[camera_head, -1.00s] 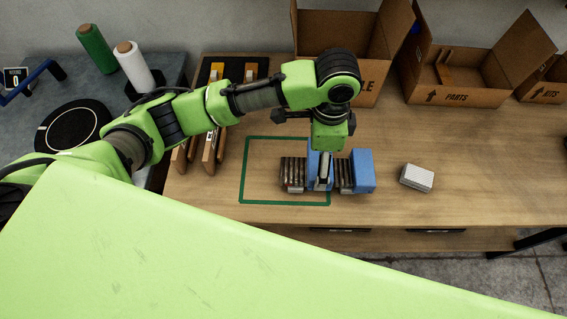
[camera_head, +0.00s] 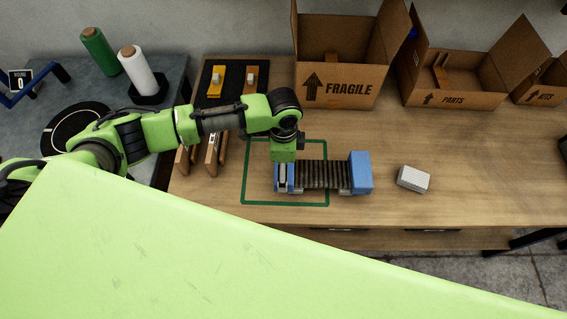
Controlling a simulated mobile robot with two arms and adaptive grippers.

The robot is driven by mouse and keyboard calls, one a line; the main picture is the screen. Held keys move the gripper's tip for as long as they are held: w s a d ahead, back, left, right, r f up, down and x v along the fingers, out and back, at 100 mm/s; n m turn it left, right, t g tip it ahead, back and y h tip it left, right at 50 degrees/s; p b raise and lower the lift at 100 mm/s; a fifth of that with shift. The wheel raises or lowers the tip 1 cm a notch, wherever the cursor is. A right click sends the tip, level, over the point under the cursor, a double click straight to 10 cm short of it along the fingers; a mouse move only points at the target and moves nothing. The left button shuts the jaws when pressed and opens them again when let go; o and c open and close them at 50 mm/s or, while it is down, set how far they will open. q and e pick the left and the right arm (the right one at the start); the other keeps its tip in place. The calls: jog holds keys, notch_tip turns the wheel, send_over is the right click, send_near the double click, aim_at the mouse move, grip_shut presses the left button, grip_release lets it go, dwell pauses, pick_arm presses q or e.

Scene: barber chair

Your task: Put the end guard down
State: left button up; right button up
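A blue end guard (camera_head: 291,174) stands at the left end of a row of dark brown slats (camera_head: 322,174) on the wooden table. A second blue end guard (camera_head: 361,172) stands at the right end of the row. My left gripper (camera_head: 283,181) points straight down over the left end guard and looks shut on it, low at the tabletop. The gripper covers part of this guard, so whether its base touches the table is hard to tell. The left guard and the left part of the row lie inside a green outlined square (camera_head: 244,180). My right gripper is not in view.
A white ribbed block (camera_head: 413,179) lies to the right of the row. Wooden pieces (camera_head: 212,152) stand on the left. The table is clear at the right.

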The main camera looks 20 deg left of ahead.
pick_arm(q)
jog(key=shift+f, duration=0.1)
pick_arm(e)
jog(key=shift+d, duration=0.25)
pick_arm(q)
jog(key=o, duration=0.9)
notch_tip(320, 180, up, 12)
jog(key=b, duration=0.1)
jog(key=shift+r, duration=0.2)
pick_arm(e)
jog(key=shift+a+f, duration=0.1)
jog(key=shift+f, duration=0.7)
pick_arm(q)
jog(key=shift+f, duration=0.1)
